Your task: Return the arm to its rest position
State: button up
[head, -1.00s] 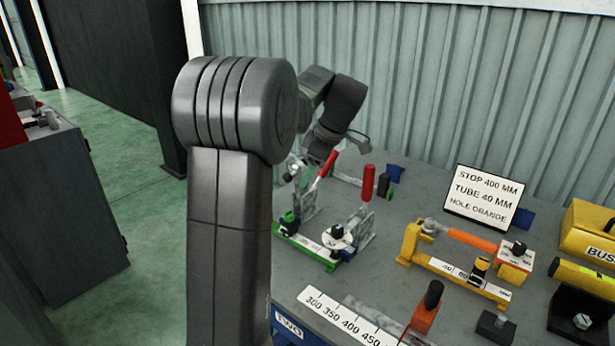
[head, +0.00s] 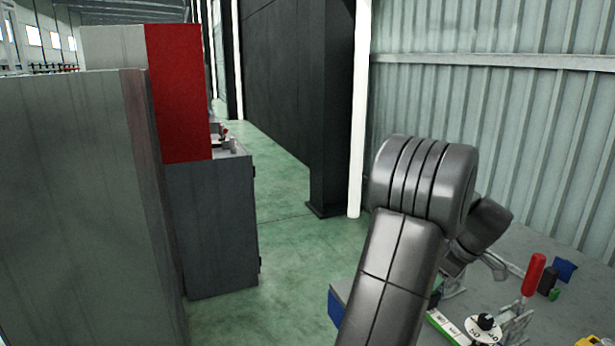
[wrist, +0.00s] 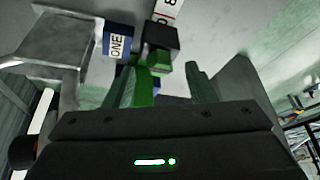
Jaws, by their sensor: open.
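My arm (head: 400,262) rises in the lower right of the head view and bends at a thick grey joint, with its further links folded behind to the right. Beyond the fingers are a blue block marked ONE (wrist: 118,42) and a black block (wrist: 160,36). I cannot tell how far the fingertips are from them.
The grey workbench (head: 530,252) at lower right carries a red-handled clamp (head: 534,274), a white dial (head: 487,329) and a blue piece (head: 565,268). A grey cabinet (head: 210,230) and a red panel (head: 180,95) stand at left. Green floor (head: 290,240) between is clear.

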jog(key=shift+x, duration=0.75)
